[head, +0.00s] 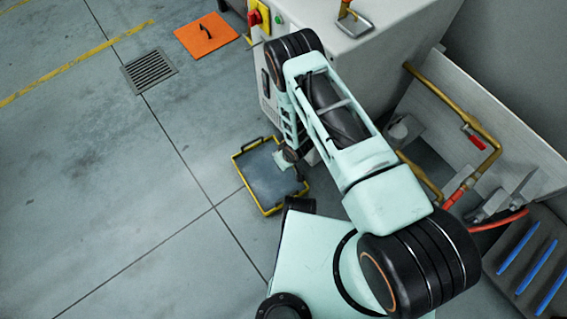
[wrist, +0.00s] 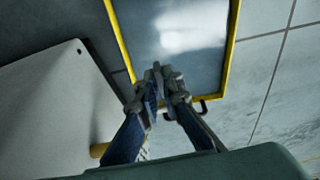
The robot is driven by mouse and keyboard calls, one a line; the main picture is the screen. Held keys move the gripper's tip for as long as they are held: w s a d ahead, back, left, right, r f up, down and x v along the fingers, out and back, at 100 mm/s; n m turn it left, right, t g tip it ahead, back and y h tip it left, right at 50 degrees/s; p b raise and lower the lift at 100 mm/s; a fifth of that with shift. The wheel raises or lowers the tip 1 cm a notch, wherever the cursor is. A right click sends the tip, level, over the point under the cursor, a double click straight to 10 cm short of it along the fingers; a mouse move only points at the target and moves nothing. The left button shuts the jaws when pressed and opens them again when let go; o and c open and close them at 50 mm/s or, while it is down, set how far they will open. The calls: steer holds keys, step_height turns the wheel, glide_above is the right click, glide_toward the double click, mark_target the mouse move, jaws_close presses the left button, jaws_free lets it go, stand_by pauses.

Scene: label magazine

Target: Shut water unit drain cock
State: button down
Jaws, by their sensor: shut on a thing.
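My gripper (wrist: 163,88) is low beside the white cabinet (head: 310,75), above the yellow-edged drip tray (wrist: 229,50). Its fingers are close together and shut on a small part, which they mostly hide; I take it to be the handle of the drain cock. A short brass stub (wrist: 98,150) shows behind the left finger, beside a pale panel (wrist: 50,105). In the head view my gripper (head: 291,156) is partly covered by my arm, over the tray (head: 250,175). The cock itself cannot be made out there, and its handle's angle cannot be told.
Brass pipes (head: 455,110) with red-handled valves run along the wall at right. A slotted rack with blue strips (head: 540,262) lies at lower right. A floor grate (head: 149,71) and an orange plate (head: 206,36) lie at left. The floor between is clear.

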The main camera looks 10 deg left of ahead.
steer(key=c, duration=2.1)
jaws_free()
steer(key=shift+r, duration=0.15)
steer(key=v, duration=1.1)
steer(key=shift+r, duration=0.35)
steer(key=shift+d, duration=0.1)
